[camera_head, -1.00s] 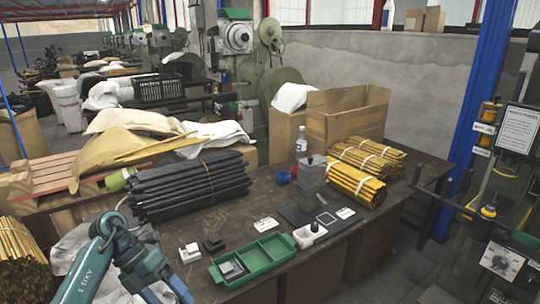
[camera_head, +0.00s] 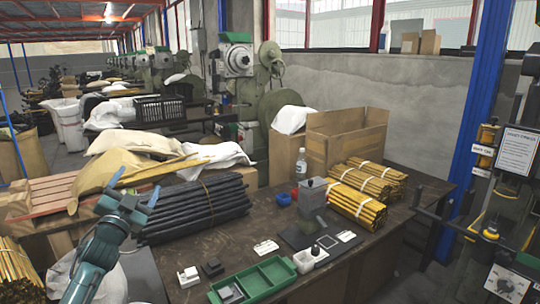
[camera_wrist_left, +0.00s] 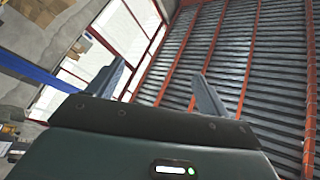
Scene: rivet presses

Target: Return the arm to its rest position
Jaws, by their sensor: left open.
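My left gripper (camera_head: 135,187) is raised at the left of the head view, in front of the beige sacks and left of the bundle of black strips. Its fingers stand apart, with nothing between them, and point upward. In the left wrist view its two fingers (camera_wrist_left: 158,88) are spread and empty against the ceiling and windows. My left arm (camera_head: 95,262) comes up from the bottom left. My right gripper does not show.
The table (camera_head: 200,240) holds a bundle of black strips (camera_head: 195,208), yellow bundles (camera_head: 358,197), a green tray (camera_head: 262,280), a grey press-like device (camera_head: 313,197) and an open cardboard box (camera_head: 345,135). A white sack (camera_head: 215,155) lies behind. The air above the table is clear.

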